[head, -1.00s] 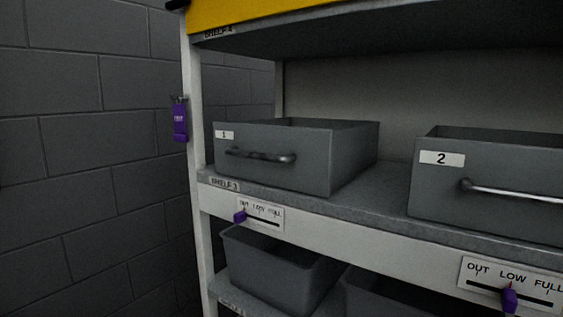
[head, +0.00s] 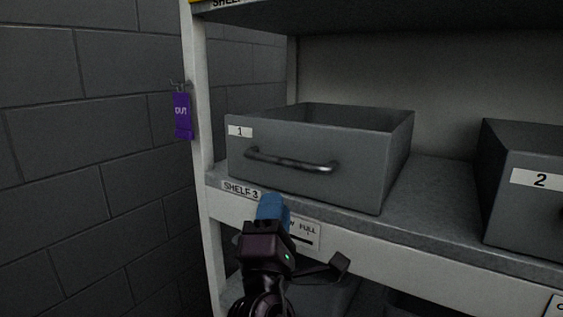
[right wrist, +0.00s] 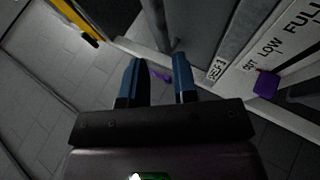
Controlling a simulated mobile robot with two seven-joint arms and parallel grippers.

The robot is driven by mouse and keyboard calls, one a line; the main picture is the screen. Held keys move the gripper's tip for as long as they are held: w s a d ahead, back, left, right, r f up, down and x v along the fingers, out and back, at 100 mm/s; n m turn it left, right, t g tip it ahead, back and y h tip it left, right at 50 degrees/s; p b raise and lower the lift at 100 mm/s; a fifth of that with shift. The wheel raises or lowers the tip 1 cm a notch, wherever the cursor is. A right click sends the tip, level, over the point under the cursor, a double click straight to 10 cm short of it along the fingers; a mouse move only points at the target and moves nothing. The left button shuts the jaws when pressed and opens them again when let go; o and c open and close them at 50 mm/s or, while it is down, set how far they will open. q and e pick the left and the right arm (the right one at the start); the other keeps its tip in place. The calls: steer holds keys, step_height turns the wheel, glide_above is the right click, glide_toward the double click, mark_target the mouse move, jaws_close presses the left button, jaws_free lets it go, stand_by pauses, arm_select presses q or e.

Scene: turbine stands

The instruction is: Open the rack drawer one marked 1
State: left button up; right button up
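The grey drawer marked 1 (head: 290,180) stands on shelf 3, with a dark metal bar handle (head: 292,163) across its front and a white label at its upper left. My right gripper (head: 273,205) is below the handle, in front of the shelf edge, and apart from the drawer. In the right wrist view its two blue fingers (right wrist: 158,80) are spread with nothing between them. My left gripper is not in view.
Drawer 2 (head: 530,200) stands to the right on the same shelf. A purple OUT tag (head: 182,116) hangs on the left post (head: 198,150). A slider label (head: 306,235) is partly hidden behind my right gripper. A block wall (head: 90,150) is at the left.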

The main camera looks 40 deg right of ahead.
mark_target(280, 162)
steer(key=p+x, duration=0.2)
steer(key=x, duration=0.7)
steer(key=shift+a+p, duration=0.1)
steer(key=shift+p, duration=0.3)
steer(key=shift+w+d+r, duration=0.3)
steer(key=shift+w+d, duration=0.1)
steer(key=shift+w, duration=0.05)
steer(key=shift+w+d, duration=0.1)
steer(key=shift+w, duration=0.05)
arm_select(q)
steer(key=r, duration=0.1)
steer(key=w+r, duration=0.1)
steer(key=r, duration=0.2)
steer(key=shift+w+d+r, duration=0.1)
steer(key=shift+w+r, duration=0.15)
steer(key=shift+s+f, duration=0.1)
arm_select(e)
steer(key=shift+c, duration=0.4)
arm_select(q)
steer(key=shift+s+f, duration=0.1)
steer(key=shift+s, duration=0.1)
arm_select(e)
jaws_close()
